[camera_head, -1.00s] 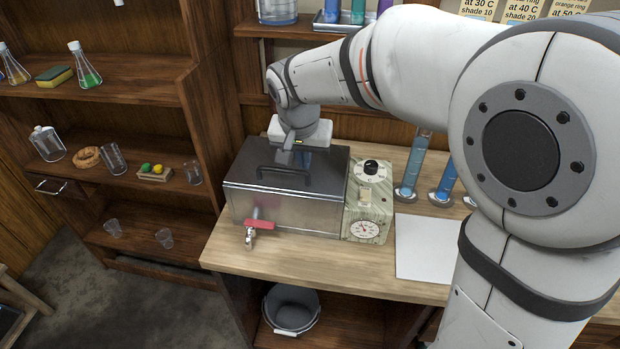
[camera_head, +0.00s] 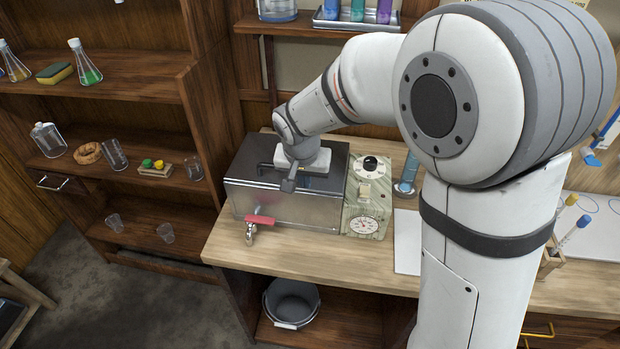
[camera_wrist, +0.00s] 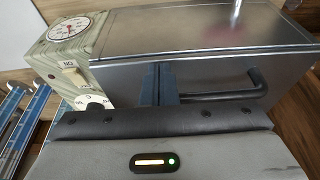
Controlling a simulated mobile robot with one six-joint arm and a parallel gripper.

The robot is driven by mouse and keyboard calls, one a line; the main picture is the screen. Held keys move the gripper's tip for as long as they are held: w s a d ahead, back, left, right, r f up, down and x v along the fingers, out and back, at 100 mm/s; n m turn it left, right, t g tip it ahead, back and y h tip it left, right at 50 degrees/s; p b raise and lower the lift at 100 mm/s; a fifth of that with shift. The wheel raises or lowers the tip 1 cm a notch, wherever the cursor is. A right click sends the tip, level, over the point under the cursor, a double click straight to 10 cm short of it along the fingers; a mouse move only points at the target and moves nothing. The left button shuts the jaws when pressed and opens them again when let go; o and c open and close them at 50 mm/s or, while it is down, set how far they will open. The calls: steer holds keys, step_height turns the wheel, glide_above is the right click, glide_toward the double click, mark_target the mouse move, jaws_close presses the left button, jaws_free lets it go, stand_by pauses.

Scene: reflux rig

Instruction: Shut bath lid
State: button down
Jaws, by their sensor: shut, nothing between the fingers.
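The metal bath (camera_head: 280,205) stands on the wooden bench, with a red-handled tap on its front. Its dark lid (camera_head: 333,170) lies flat across the top, and I see no gap at its front edge. The lid's black bar handle shows in the wrist view (camera_wrist: 228,93) and is mostly covered by my arm in the head view. My gripper (camera_head: 288,186) is shut and empty, over the lid near its front edge. In the wrist view its fingertips (camera_wrist: 160,70) are beside the handle. I cannot tell whether they touch the lid.
A control box (camera_head: 366,200) with a knob, switch and gauge adjoins the bath's right side. Blue cylinders (camera_head: 409,172) stand further right, near my arm. A white sheet (camera_head: 407,240) lies on the bench. A bucket (camera_head: 291,302) sits on the shelf below.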

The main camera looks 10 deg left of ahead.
steer(key=shift+s+d+f+b, duration=0.1)
steer(key=shift+s+f+b, duration=0.1)
steer(key=shift+f+b, duration=0.35)
steer(key=shift+s+d+f+b, duration=0.1)
steer(key=shift+s+f+b, duration=0.1)
steer(key=shift+f+b, duration=0.3)
steer(key=shift+f, duration=0.1)
steer(key=shift+r, duration=0.45)
steer(key=w+v, duration=0.1)
steer(key=v, duration=1.3)
steer(key=shift+w+a+r+p, duration=0.2)
steer(key=shift+r+p, duration=0.05)
steer(key=shift+p, duration=0.15)
steer(key=shift+d, duration=0.1)
